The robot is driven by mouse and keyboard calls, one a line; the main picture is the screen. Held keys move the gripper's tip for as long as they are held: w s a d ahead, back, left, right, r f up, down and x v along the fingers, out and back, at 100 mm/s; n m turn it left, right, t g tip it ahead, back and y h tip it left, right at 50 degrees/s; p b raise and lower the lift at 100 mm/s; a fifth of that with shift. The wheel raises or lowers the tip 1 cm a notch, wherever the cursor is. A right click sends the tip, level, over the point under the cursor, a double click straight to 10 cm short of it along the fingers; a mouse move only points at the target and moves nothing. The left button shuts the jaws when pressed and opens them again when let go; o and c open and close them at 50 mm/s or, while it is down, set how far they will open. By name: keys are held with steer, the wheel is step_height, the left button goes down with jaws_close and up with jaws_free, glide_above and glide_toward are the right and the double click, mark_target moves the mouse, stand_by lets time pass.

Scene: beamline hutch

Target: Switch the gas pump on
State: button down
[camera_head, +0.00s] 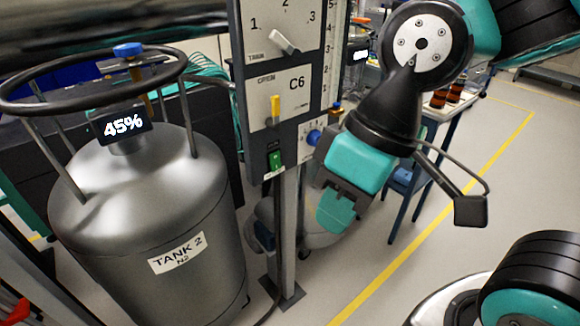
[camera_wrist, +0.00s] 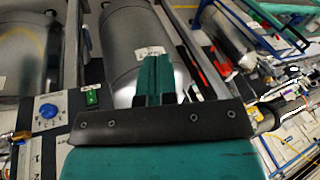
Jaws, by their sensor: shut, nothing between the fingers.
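A grey control panel (camera_head: 238,75) on a post carries a small green switch (camera_head: 275,161) with a white mark near its lower end. The green switch also shows in the wrist view (camera_wrist: 92,97), left of my fingers. Its label is too small to read, so I cannot tell for sure that it is the gas pump's switch, nor its position. My gripper (camera_head: 335,215) is shut and empty, to the right of and below the switch in the head view, apart from it. In the wrist view my teal fingers (camera_wrist: 154,72) are together.
The panel also has a white selector handle (camera_head: 285,42), a yellow lever (camera_head: 275,106) by "C6" and a blue knob (camera_head: 313,137). A silver tank (camera_head: 140,225) marked "TANK 2 N2", reading 45%, stands left. A blue-legged table (camera_head: 428,185) stands behind my arm. Floor at lower middle is clear.

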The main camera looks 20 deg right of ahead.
steer(key=w+d+f+m+t+b, duration=0.1)
steer(key=w+d+f+m+t, duration=0.1)
steer(key=w+m, duration=0.5)
steer(key=w+d+f+m+t+h+b, duration=0.1)
steer(key=w+d+f+m+t, duration=0.2)
steer(key=w+f+m, duration=0.2)
steer(key=w+d+f+m+t+b, duration=0.1)
steer(key=w+d+f+m+t, duration=0.1)
steer(key=w+m, duration=0.6)
steer(key=shift+w+d+f+m+t+h, duration=0.3)
steer(key=shift+d+f+m+t, duration=0.1)
steer(key=shift+f+m+t, duration=0.3)
steer(key=shift+f, duration=0.2)
glide_toward(274, 174)
step_height(274, 174, down, 2)
steer(key=s, duration=0.1)
steer(key=w, duration=0.2)
steer(key=w+a+f, duration=0.1)
steer(key=w, duration=0.1)
steer(key=shift+f, duration=0.1)
